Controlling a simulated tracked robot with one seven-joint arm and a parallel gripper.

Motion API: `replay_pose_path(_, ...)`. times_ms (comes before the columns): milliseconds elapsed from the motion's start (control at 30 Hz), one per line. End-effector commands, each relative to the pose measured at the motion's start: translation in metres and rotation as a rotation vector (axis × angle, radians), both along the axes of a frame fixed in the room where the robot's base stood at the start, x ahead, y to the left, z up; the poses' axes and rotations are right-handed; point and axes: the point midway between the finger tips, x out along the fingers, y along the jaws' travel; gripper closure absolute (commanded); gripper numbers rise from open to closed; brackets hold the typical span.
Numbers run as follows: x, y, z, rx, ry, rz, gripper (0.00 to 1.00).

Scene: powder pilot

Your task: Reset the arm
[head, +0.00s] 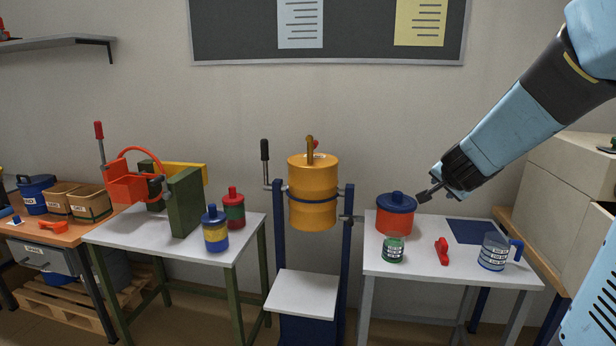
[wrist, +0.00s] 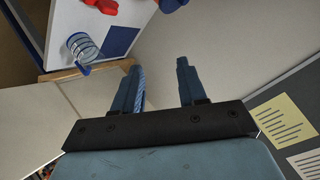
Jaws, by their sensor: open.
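My gripper (head: 428,193) is at the end of my light blue and black arm, which reaches in from the upper right in the head view. It hangs above the right white table (head: 420,262), just right of the red pot with a blue lid (head: 396,215). In the wrist view my gripper (wrist: 158,85) shows its two blue fingers spread apart with nothing between them. Beyond the fingers is bare wall.
On the right table are a small green jar (head: 393,249), a red clamp-like object (head: 442,251), a dark blue mat (head: 471,231) and a clear jug (head: 494,252). A yellow drum (head: 312,192) hangs in a blue frame. A beige cabinet (head: 572,190) stands right.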

Motion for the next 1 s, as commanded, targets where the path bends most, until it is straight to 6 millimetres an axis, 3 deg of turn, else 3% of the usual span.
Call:
replay_pose_path(200,-0.049,0.064,0.03,-0.031,0.054,0.302,0.59)
replay_pose_path(500,-0.147,0.115,0.041,-0.167,0.228,0.624,0.59)
replay_pose_path(800,-0.245,0.116,0.032,-0.353,0.459,0.772,0.59)
replay_pose_path(1000,-0.273,0.109,0.028,-0.412,0.54,0.786,0.59)
